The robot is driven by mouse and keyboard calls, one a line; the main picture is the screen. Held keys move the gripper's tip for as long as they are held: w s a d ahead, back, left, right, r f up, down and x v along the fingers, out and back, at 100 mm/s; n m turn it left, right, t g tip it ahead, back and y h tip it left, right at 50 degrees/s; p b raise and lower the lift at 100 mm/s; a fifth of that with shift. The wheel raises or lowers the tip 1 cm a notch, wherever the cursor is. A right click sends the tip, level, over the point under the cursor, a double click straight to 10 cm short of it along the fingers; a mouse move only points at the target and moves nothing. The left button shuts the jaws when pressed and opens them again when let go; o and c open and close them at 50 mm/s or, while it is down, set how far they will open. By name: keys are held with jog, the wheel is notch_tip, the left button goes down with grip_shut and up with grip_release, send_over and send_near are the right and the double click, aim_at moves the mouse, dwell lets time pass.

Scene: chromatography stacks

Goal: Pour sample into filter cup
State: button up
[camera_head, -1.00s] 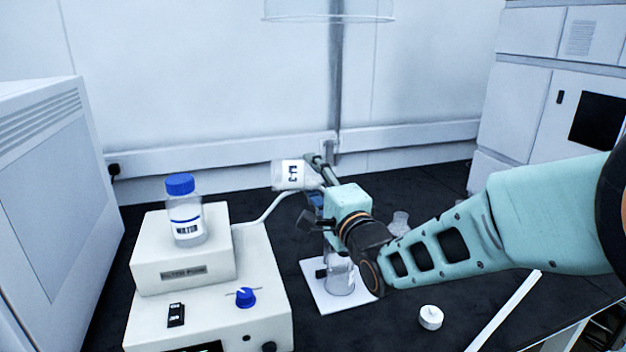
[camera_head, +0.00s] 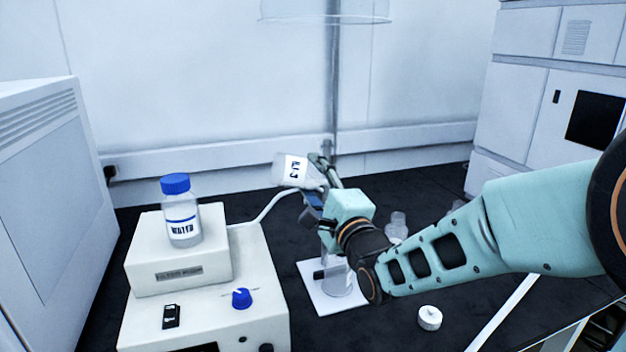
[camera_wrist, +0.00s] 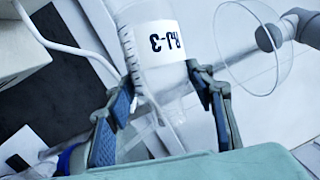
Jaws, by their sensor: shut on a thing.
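My gripper (camera_wrist: 166,118) is shut on a clear sample bottle (camera_wrist: 140,42) with a white label marked with black characters. In the head view the bottle (camera_head: 281,172) is tilted, its base up to the left and its neck end low to the right, near my fingers. A clear flask (camera_head: 340,281) stands on a white base plate (camera_head: 322,303) below my gripper. The filter cup is not clearly made out; my gripper and the blue parts (camera_head: 311,213) by it cover the top of the flask. I cannot tell whether liquid is flowing.
A white pump (camera_head: 250,318) with a hose (camera_head: 277,207) stands at left, carrying a blue-capped water bottle (camera_head: 184,222). A white cap (camera_head: 429,317) lies at front right. Small clear glassware (camera_head: 396,228) stands behind my arm. A metal stand post (camera_head: 334,90) rises at the back.

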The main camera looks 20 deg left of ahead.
jog(key=shift+d+m+t+b, duration=0.1)
jog(key=shift+m+t+b, duration=0.2)
jog(key=shift+m, duration=0.3)
jog(key=shift+w, duration=0.1)
jog(key=shift+w+d+f+m+b, duration=0.1)
jog(key=shift+d+m+b, duration=0.25)
jog(key=shift+m, duration=0.35)
jog(key=shift+a, duration=0.1)
